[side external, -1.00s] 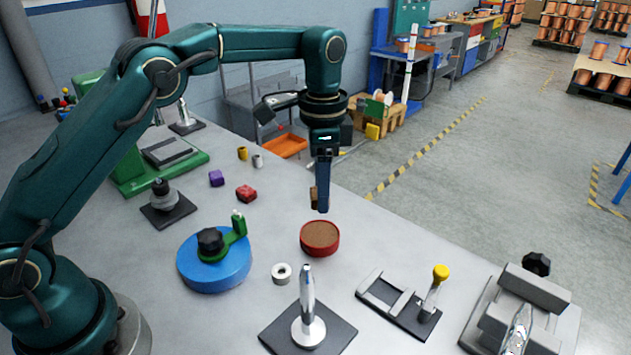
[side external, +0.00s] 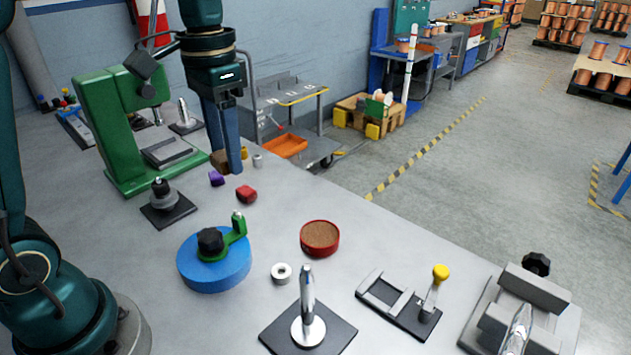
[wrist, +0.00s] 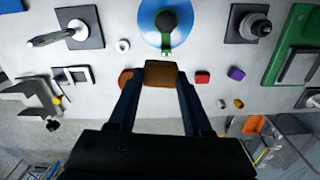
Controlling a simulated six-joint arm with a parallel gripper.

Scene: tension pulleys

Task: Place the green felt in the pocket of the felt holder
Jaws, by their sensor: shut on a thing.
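My gripper (side external: 228,163) is shut on a brown block (side external: 218,160), held above the table's back part near the purple and red pieces. In the wrist view the brown block (wrist: 160,75) sits between the two dark blue fingers. No green felt piece can be made out; the held block looks brown. What looks like the felt holder (side external: 400,318) is at the front right, a dark plate with a light frame around a pocket and a yellow-knobbed lever (side external: 440,272). Its frame (wrist: 73,75) shows at left in the wrist view, away from my gripper.
A red tin (side external: 320,238) with brown content, a blue disc (side external: 225,265) with a green arm, a white ring (side external: 281,272) and a metal post (side external: 307,300) stand between. A purple piece (side external: 216,178), a red piece (side external: 246,194) and a green press (side external: 110,130) are at the back.

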